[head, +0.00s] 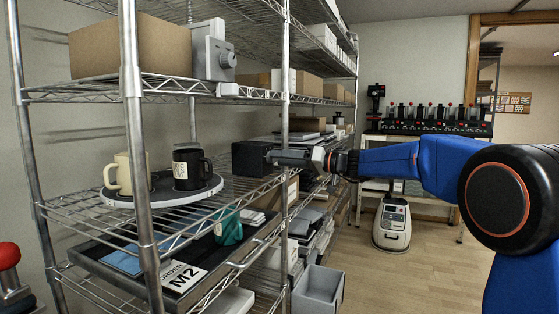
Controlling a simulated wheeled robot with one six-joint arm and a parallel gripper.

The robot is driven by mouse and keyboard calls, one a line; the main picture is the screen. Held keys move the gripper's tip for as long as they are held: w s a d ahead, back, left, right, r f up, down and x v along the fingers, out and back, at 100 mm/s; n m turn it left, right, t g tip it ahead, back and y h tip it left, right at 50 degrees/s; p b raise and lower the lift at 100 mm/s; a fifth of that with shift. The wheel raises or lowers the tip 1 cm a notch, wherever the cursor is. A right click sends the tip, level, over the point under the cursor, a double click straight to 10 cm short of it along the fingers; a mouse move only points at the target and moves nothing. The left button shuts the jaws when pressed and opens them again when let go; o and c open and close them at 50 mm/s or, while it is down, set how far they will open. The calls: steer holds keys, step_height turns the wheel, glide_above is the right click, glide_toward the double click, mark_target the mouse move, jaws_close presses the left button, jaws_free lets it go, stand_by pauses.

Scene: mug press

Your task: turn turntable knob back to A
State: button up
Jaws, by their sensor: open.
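The turntable knob (228,60) is a round grey dial on the front of a light grey control box (208,50) on the upper wire shelf. Its pointer and letters are too small to read. The turntable (190,199), a dark disc with a white rim, sits on the shelf below. It bears a cream mug (122,175) at left and a black mug (187,170) with a pale label at right. My gripper (272,157) reaches in from the right, open, in front of a black box. It is below and right of the knob, apart from it.
Shelf posts (286,80) and wire shelf edges stand near my gripper. A cardboard box (125,48) sits left of the control box. The black box (250,158) is right of the turntable. A tray (120,273) below holds a teal mug (229,230) and an M2 card (181,277).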

steer(key=v, duration=1.5)
steer(key=shift+d, duration=0.4)
steer(key=shift+s, duration=0.15)
steer(key=s+d+f+m+g+h, duration=0.1)
steer(key=s+f+h, duration=0.2)
steer(key=s+f, duration=0.35)
steer(key=s+d+f+m+h, duration=0.1)
steer(key=s+f+h, duration=0.15)
steer(key=s, duration=0.65)
steer(key=s+d+f+m+g+h, duration=0.1)
steer(key=s+f+h, duration=0.1)
steer(key=s+f, duration=0.45)
steer(key=s+d+f+m+h, duration=0.1)
steer(key=s+d+f+h, duration=0.2)
steer(key=s+d+f, duration=0.2)
steer(key=s+d+f+m+h, duration=0.2)
steer(key=s+d+f, duration=0.3)
steer(key=s, duration=0.6)
steer(key=s+d+f+m+h, duration=0.1)
steer(key=s+d+f+h, duration=0.3)
steer(key=s+d+f, duration=0.2)
steer(key=shift+s+d+t, duration=0.3)
steer(key=shift+s+d, duration=0.05)
steer(key=shift+s, duration=0.75)
steer(key=shift+h, duration=0.25)
